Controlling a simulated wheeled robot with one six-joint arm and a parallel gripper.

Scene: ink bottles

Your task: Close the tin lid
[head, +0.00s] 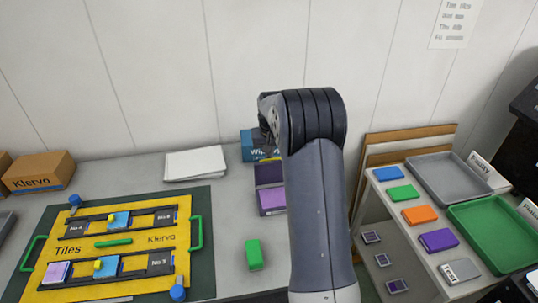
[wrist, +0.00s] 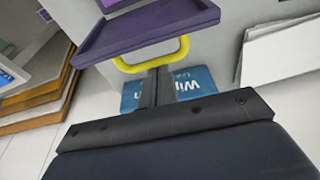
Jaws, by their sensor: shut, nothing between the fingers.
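The purple tin stands at the back of the counter, partly hidden behind my arm in the head view. Its dark purple lid (head: 268,174) is raised open behind the lilac lower part (head: 271,201). In the wrist view the lid's purple rim (wrist: 150,32) fills the top, with a yellow loop handle (wrist: 182,52) on its edge. My gripper (wrist: 157,75) is shut and empty, its fingertips close to the yellow handle; I cannot tell whether they touch. My arm hides the gripper in the head view.
A blue wipes box (head: 248,146) stands behind the tin and shows beyond my fingers in the wrist view (wrist: 194,82). White paper (head: 195,163) lies left. A green block (head: 253,254) sits in front. A yellow tile board (head: 120,245) is left, a shelf with trays (head: 490,235) right.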

